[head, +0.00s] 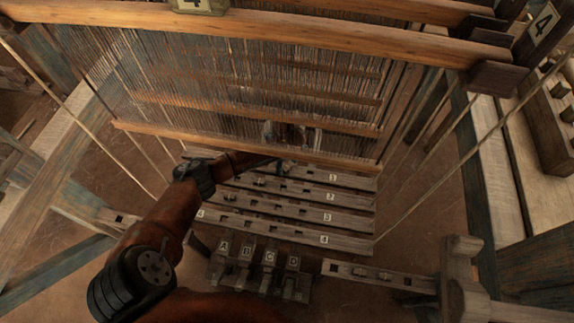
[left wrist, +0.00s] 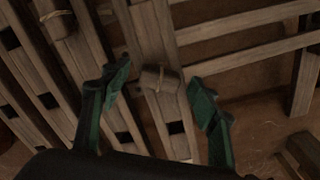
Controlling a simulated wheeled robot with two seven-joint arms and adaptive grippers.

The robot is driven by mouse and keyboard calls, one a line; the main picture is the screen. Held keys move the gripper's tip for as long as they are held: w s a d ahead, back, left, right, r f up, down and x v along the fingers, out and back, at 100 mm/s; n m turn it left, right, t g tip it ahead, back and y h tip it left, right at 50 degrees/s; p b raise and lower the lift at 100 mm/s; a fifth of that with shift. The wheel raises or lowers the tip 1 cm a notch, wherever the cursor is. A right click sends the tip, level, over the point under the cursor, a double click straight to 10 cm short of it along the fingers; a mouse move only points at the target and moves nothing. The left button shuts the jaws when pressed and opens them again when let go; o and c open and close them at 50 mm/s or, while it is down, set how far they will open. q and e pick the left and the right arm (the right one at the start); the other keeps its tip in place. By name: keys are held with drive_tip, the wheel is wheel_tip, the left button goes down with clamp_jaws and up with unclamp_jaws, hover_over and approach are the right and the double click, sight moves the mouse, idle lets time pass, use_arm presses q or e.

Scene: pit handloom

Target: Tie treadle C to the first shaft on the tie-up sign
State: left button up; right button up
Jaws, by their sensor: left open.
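Treadle C (head: 268,262) is in the row of lettered treadles A to D at the bottom of the head view. Above it lie several numbered slotted bars; the front one (head: 280,233) reads 4. My left arm reaches in from the lower left to the heddles, and my left gripper (head: 292,136) is partly hidden there. In the left wrist view its green fingers are open, either side of a small wooden toggle with a cord (left wrist: 160,79) on a slotted bar (left wrist: 172,118). I cannot tell whether they touch it. The tie-up sign and my right gripper are not in view.
The shafts' long wooden beams (head: 300,38) and hanging heddles (head: 240,75) crowd the space above. Slanting cords (head: 470,155) run down both sides. A slotted rail (head: 385,277) lies right of the treadles. Another toggle (left wrist: 57,20) shows upper left in the wrist view.

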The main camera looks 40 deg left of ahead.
sight(287, 166)
use_arm(q)
wheel_tip(287, 166, up, 12)
idle(0.5)
